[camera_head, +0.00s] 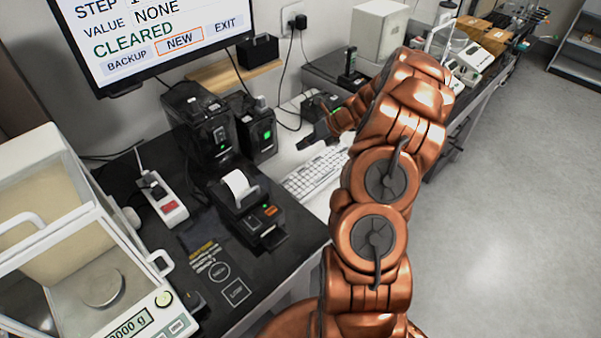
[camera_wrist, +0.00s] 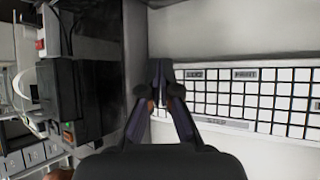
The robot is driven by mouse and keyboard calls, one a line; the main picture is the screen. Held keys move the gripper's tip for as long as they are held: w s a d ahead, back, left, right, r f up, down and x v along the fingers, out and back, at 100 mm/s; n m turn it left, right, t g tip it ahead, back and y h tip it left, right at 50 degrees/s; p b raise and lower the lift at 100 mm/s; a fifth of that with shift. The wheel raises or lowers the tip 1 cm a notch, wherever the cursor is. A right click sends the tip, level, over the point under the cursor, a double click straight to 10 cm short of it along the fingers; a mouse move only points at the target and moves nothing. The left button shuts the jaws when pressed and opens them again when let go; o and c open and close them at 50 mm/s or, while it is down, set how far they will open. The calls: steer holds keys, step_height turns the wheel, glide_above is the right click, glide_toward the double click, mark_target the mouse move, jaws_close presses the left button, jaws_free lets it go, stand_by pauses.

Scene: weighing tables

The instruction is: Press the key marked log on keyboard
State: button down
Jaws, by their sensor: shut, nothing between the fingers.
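The white keyboard (camera_head: 312,178) lies on the table behind the black printer, partly hidden by my arm. It also shows in the wrist view (camera_wrist: 240,100), with rows of pale keys. A few wider keys carry labels: one at the top left (camera_wrist: 195,74), one at the top middle (camera_wrist: 245,74) and one at the bottom (camera_wrist: 215,121). The lettering is too small to tell surely which is log. My gripper (camera_wrist: 160,72) is shut and empty, its tips over the keyboard's left end. I cannot tell whether they touch it. In the head view the dark gripper (camera_head: 318,132) is partly hidden.
A monitor (camera_head: 150,40) reads VALUE NONE, CLEARED, with NEW outlined. A black printer (camera_head: 250,205) with a paper roll stands left of the keyboard. Black boxes (camera_head: 200,125) stand behind it, and a glass-cased balance (camera_head: 60,230) at the left. The floor (camera_head: 500,200) at right is clear.

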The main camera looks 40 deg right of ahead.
steer(key=b, duration=0.5)
glide_above(303, 170)
step_height(303, 170, down, 5)
steer(key=shift+d+f, duration=0.1)
steer(key=shift+f, duration=1.3)
steer(key=shift+f, duration=0.15)
steer(key=shift+f+p, duration=0.25)
steer(key=shift+p, duration=0.05)
steer(key=shift+f, duration=0.4)
stand_by(0.7)
steer(key=shift+r, duration=0.1)
steer(key=shift+r+p, duration=0.75)
steer(key=shift+p, duration=0.4)
steer(key=shift+r, duration=0.1)
